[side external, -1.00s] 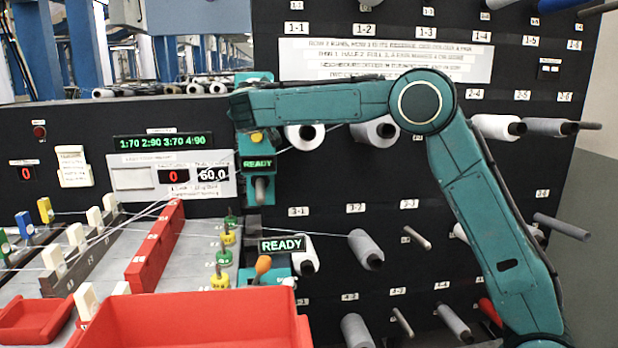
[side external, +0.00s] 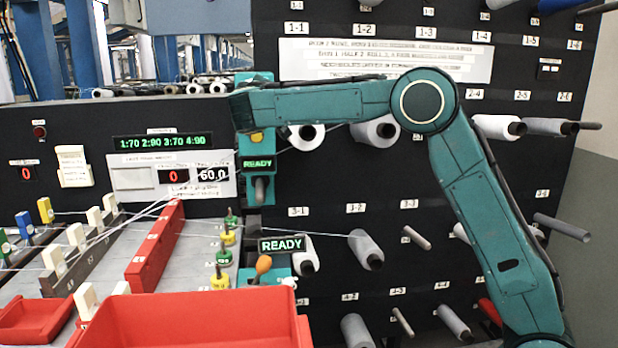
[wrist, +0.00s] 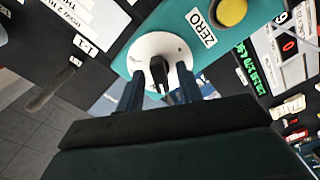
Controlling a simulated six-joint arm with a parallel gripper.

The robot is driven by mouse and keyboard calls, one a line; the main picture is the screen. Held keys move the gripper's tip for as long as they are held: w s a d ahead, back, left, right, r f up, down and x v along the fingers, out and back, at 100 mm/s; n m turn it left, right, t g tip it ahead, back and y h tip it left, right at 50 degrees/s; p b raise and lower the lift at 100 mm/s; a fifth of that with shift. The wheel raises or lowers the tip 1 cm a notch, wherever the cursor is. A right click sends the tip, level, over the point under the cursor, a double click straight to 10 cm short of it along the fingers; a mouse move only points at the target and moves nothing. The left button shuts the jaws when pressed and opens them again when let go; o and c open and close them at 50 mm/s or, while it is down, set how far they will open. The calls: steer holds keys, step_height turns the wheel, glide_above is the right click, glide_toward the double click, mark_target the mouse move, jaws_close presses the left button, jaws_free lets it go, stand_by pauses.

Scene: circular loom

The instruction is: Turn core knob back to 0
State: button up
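In the wrist view, a black knob (wrist: 159,72) stands on a round white dial (wrist: 148,48) set in a teal panel. My gripper (wrist: 160,82) is at the dial with its two dark blue fingers apart, one on each side of the knob. I cannot tell whether either finger touches it. The dial's marks and the knob's reading are not legible. In the side external view, my arm's end hides the dial on the upper teal box (side external: 262,78).
A yellow button (wrist: 231,12) labelled ZERO sits beside the dial; it also shows below my arm's end (side external: 257,138). A READY display (side external: 257,163) and grey lever (side external: 261,189) are lower. A red bin (side external: 190,325) stands in front.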

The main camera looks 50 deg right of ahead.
steer(key=v, duration=0.6)
steer(key=shift+s+a, duration=0.25)
stand_by(0.4)
steer(key=s+a+f+m+g+y, duration=0.1)
steer(key=s+f+y, duration=0.3)
steer(key=s, duration=0.9)
steer(key=s+a+f+m+g+y, duration=0.1)
steer(key=s+a+f+g+y, duration=0.1)
steer(key=s+f, duration=0.6)
steer(key=s+a+f+m+g+y, duration=0.1)
steer(key=s+f+g+y, duration=0.3)
steer(key=s, duration=1.4)
step_height(320, 180, down, 3)
steer(key=y, duration=0.2)
steer(key=shift+s+a+y, duration=0.25)
steer(key=shift+s+y, duration=0.1)
steer(key=shift+y, duration=0.05)
